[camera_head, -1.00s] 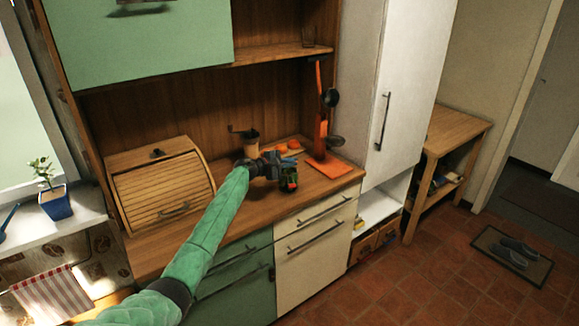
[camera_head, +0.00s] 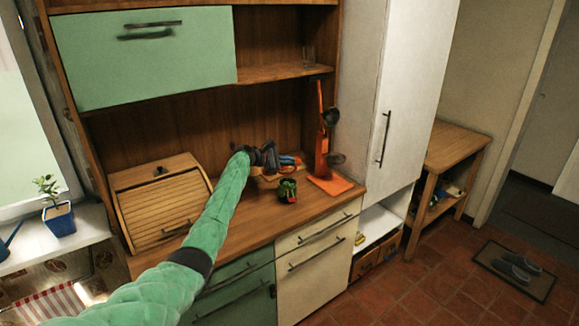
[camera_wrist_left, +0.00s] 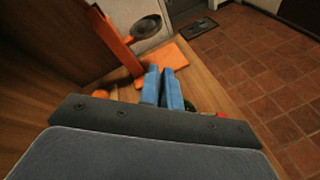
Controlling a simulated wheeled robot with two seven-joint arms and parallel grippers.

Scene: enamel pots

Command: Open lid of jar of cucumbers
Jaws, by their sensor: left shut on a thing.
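In that view, a bit of green and red from the jar shows beyond the wrist housing, right of the fingers. My right gripper is not in view.
An orange stand (camera_head: 321,160) with hanging dark utensils is right of my gripper. A wooden bread box (camera_head: 158,205) stands at the counter's left. Orange items lie on a tray behind my gripper. The shelf (camera_head: 280,72) overhangs the back. The counter front is clear.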

